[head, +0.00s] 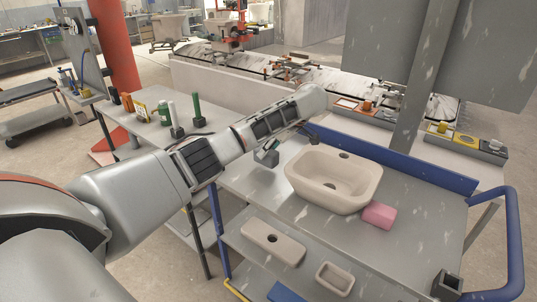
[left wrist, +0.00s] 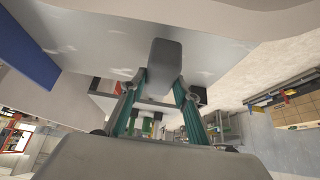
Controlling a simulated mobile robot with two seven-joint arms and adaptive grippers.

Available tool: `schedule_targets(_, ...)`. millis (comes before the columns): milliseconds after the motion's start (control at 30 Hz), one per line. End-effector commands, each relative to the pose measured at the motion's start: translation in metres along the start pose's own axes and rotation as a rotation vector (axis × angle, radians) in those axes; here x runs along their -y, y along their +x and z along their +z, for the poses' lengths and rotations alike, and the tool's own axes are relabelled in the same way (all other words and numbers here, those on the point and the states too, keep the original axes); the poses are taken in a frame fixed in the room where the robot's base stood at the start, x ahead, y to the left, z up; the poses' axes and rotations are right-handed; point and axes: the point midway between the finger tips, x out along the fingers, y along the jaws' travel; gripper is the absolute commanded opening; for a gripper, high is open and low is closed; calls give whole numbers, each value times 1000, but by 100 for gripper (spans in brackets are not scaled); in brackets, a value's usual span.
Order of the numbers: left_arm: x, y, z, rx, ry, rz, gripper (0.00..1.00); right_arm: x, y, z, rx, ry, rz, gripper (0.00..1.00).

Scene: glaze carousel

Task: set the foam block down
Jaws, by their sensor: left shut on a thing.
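My left gripper (head: 271,146) hangs over the left part of the grey cart top, left of the basin. In the left wrist view its two green fingers (left wrist: 162,88) are closed on a plain grey block (left wrist: 165,62), which I take as the foam block. The block sticks out past the fingertips, with the grey cart top (left wrist: 105,52) beyond it. In the head view the block (head: 266,158) is small and dark, and I cannot tell whether it touches the surface. My right gripper is not in view.
A beige basin (head: 333,178) stands on the cart top, with a pink block (head: 379,215) at its right front. Below are a beige tank lid (head: 272,242) and a small beige dish (head: 335,278). A blue rail (head: 395,160) edges the back. The cart top in front of the basin is bare.

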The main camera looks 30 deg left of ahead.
Motion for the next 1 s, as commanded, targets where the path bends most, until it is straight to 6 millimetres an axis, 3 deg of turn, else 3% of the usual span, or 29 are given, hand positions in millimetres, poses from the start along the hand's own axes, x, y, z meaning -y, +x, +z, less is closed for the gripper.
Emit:
schedule_targets(167, 0, 16, 9, -1, -1, -1, 12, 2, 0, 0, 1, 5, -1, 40)
schedule_targets(567, 0, 20, 12, 0, 0, 0, 12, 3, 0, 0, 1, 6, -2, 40)
schedule_targets(600, 0, 20, 12, 0, -1, 0, 38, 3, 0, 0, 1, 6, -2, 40)
schedule_targets(633, 0, 20, 12, 0, -1, 0, 46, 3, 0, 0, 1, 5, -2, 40)
schedule_targets(1000, 0, 18, 11, -1, -1, 1, 47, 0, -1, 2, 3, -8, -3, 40)
